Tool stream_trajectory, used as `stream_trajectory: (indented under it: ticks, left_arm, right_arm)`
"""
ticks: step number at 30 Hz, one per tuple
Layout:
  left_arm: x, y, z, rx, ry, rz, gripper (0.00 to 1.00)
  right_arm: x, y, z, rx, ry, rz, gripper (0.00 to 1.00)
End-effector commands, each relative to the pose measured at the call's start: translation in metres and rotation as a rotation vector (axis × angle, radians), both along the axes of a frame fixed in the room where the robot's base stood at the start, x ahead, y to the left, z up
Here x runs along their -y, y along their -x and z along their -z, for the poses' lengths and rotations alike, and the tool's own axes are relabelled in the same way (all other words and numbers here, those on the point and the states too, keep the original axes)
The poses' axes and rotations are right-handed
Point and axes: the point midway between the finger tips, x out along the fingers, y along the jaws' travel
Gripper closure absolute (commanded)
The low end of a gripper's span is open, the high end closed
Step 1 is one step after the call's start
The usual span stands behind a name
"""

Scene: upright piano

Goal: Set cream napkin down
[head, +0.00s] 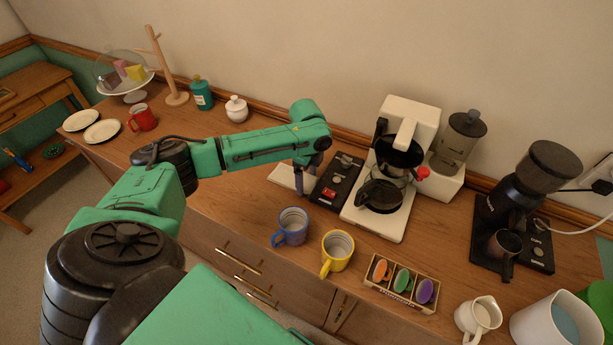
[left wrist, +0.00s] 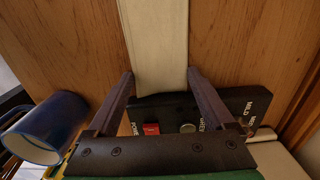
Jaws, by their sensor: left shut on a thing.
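The cream napkin (head: 284,177) is a flat folded strip at the wooden counter, just left of the coffee maker's black control panel (head: 337,181). In the left wrist view the napkin (left wrist: 156,40) runs from the top edge down between my fingertips. My left gripper (head: 299,188) points down at the napkin's right end, its fingers (left wrist: 160,78) on either side of the strip and shut on it. The napkin looks level with the counter; I cannot tell whether it touches all along. My right gripper is not in view.
A blue mug (head: 291,226) and a yellow mug (head: 337,251) stand in front. The coffee maker (head: 401,209) is to the right, and a white lidded jar (head: 237,110) stands behind my left arm. Bare counter lies left of the napkin.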

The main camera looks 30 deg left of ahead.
Motion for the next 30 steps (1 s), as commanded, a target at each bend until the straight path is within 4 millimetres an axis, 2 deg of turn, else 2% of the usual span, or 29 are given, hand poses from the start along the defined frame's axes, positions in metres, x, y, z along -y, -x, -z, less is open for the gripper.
stream_trajectory:
  ticks: [1, 2, 11, 14, 21, 24, 28, 30]
  left_arm:
    - [0.000, 0.000, 0.000, 0.000, 0.000, 0.000, 0.10]
    - [0.000, 0.000, 0.000, 0.000, 0.000, 0.000, 0.00]
    - [0.000, -0.001, -0.005, 0.001, 0.000, -0.002, 0.00]
    - [-0.001, -0.001, -0.020, 0.004, -0.001, -0.002, 0.00]
    - [0.000, -0.001, -0.084, 0.005, 0.001, -0.001, 0.00]
    - [0.000, -0.001, -0.105, 0.003, 0.002, -0.002, 0.00]
    - [-0.001, -0.001, -0.118, 0.000, 0.007, -0.005, 0.00]
    - [-0.009, -0.001, -0.114, -0.005, 0.046, -0.011, 0.00]
  right_arm:
    - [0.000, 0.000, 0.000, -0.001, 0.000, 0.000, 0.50]
    - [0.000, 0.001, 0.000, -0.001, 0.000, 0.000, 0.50]
    - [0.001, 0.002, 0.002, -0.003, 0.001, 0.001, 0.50]
    - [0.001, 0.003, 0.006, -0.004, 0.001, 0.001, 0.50]
    - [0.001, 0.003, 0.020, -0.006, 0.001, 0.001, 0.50]
    - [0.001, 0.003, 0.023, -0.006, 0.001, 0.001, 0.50]
    - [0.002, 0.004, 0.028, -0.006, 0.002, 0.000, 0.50]
    - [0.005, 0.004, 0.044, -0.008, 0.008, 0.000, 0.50]
